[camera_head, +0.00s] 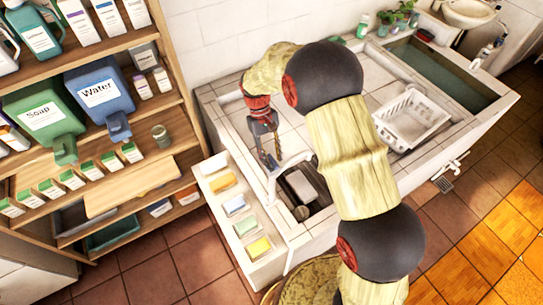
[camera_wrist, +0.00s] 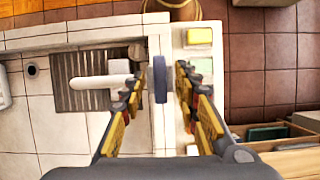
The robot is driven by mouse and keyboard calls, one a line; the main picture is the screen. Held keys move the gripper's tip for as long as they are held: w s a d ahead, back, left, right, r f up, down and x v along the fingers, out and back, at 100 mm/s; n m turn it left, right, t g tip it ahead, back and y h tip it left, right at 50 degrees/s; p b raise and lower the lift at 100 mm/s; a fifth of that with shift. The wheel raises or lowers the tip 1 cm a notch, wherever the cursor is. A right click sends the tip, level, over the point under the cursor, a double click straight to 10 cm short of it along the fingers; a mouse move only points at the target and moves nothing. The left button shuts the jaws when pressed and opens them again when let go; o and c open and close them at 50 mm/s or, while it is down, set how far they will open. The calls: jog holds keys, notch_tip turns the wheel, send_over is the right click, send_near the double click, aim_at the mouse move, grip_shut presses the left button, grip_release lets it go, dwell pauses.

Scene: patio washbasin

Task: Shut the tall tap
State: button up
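The tall tap (camera_wrist: 98,82) is white, and its spout reaches left over a slatted dark basin in the wrist view. In the head view the white tap (camera_head: 288,162) stands at the small sink's edge, partly behind my gripper. A blue-grey upright piece (camera_wrist: 160,80), seemingly its handle, shows right of the spout. My gripper (camera_wrist: 160,76) is open, with one finger on each side of that piece and visible gaps between. In the head view my gripper (camera_head: 270,158) points down at the tap. Whether water runs cannot be told.
A narrow white tray (camera_head: 247,251) with coloured sponges or soaps adjoins the sink. Shelves of bottles (camera_head: 98,90) stand at left. A white basket (camera_head: 411,118) sits on the tiled counter. Another tap (camera_head: 452,166) is on the counter's outer side.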

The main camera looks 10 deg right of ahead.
jog(key=v, duration=1.2)
jog(key=shift+w+a, duration=0.1)
jog(key=shift+f, duration=0.1)
jog(key=s+d+f+m+t+b, duration=0.1)
jog(key=s+d+f+t+b, duration=0.1)
jog(key=s+b, duration=0.6)
jog(key=s+d+f+m+t+y+b, duration=0.1)
jog(key=s+d+t+b, duration=0.3)
jog(key=s, duration=0.6)
jog(key=s+d+f+m+t+b, duration=0.2)
jog(key=s+d+b, duration=0.4)
jog(key=s+b, duration=0.3)
jog(key=f+t+b, duration=0.1)
jog(key=b, duration=0.1)
jog(key=shift+s+d+f+t+y+b, duration=0.25)
jog(key=shift+d+t+y+b, duration=0.05)
jog(key=shift+d+b, duration=0.1)
